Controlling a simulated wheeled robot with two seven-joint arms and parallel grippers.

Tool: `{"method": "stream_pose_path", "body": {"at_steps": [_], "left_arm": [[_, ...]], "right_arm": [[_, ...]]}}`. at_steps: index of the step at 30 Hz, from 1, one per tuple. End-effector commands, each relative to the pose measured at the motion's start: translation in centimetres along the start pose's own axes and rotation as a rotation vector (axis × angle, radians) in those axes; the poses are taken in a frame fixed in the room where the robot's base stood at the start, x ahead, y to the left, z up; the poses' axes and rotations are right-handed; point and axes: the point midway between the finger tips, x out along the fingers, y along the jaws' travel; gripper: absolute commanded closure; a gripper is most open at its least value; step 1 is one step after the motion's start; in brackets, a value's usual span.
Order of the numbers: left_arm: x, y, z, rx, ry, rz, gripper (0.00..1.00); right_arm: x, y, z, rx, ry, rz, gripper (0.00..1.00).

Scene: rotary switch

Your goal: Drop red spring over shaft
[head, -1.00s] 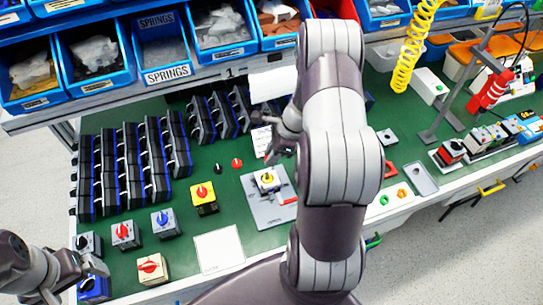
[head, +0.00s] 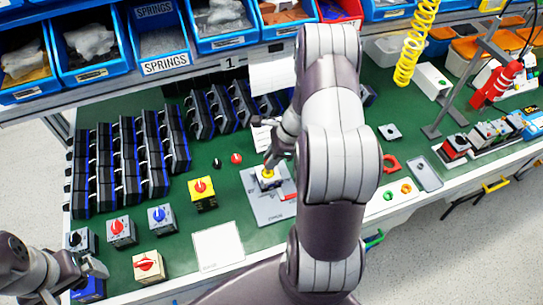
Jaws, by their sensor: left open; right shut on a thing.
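The shaft is hidden behind the fingertips; I cannot tell whether spring and shaft touch. My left gripper (head: 101,268) is open and empty at the lower left, near a blue switch (head: 88,290).
Rows of black switch units (head: 120,165) fill the back left. A white sheet (head: 218,247) lies at the front. Blue bins (head: 162,40) line the back; a red tool (head: 494,88) hangs right.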

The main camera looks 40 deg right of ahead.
Motion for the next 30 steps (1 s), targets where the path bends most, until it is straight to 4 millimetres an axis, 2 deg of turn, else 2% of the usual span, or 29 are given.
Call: {"method": "stream_pose_path", "body": {"at_steps": [10,30], "left_arm": [[0.1,0.0,0.0,0.0,0.0,0.0,0.03],[1.7,0.0,0.2,0.0,0.0,0.0,0.03]], "right_arm": [[0.1,0.0,-0.1,0.0,0.0,0.001,1.0],[2.0,0.0,-0.8,-0.001,0.0,0.001,1.0]]}}
